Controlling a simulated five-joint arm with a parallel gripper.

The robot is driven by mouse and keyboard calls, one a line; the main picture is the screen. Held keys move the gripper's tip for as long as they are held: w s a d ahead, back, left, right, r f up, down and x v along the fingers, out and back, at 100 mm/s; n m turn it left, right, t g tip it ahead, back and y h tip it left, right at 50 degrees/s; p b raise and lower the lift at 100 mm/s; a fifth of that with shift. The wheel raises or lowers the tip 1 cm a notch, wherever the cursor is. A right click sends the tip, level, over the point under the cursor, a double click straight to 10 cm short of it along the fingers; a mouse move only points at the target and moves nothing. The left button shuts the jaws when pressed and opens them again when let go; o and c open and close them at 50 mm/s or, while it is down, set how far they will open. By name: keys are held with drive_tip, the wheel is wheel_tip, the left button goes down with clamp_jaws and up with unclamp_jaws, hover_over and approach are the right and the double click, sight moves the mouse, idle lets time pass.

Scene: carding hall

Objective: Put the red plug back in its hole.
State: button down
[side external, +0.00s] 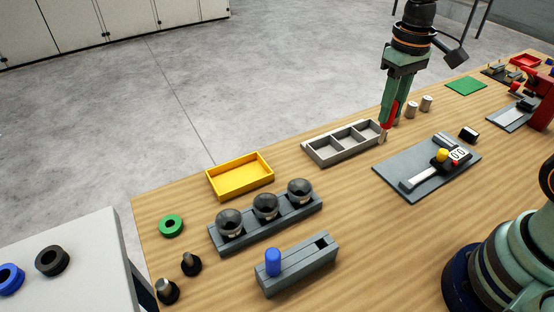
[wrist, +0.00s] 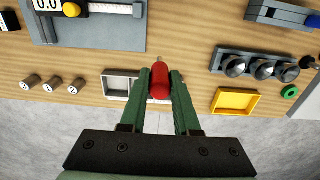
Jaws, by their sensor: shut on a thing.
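The red plug (side external: 389,114) is between the fingers of my gripper (side external: 388,125), which is shut on it. In the wrist view the red plug (wrist: 160,84) sits between the two green fingers, rounded end toward the camera. My gripper is at the right end of the grey compartment tray; I cannot tell its exact height. The grey block (side external: 300,270) stands at the front of the table, left of my gripper. It has a dark, empty square hole (side external: 321,241) at its right end and a blue plug (side external: 273,261) standing at its left end.
The grey three-compartment tray (side external: 322,160) is beside my gripper. A rack with several dark bowls (side external: 265,222) and a yellow tray (side external: 240,193) stand toward the block. A grey plate with a slider and display (side external: 405,191) lies to the right. Small cylinders (side external: 411,110) stand behind it.

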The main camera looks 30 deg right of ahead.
drive_tip(key=s+a+r+n, duration=0.1)
drive_tip(key=s+a+r, duration=0.2)
drive_tip(key=a, duration=0.4)
drive_tip(key=s+a+r, duration=0.3)
drive_tip(key=s+a, duration=0.1)
drive_tip(key=a, duration=0.4)
drive_tip(key=s+a+r+n, duration=0.1)
drive_tip(key=s+a+r, duration=0.15)
drive_tip(key=a, duration=0.45)
wheel_tip(320, 180, down, 19)
drive_tip(key=shift+s+f, duration=0.15)
drive_tip(key=shift+f, duration=0.2)
drive_tip(key=shift+f, duration=0.15)
drive_tip(key=c, duration=0.6)
unclamp_jaws()
drive_tip(key=shift+c, duration=0.2)
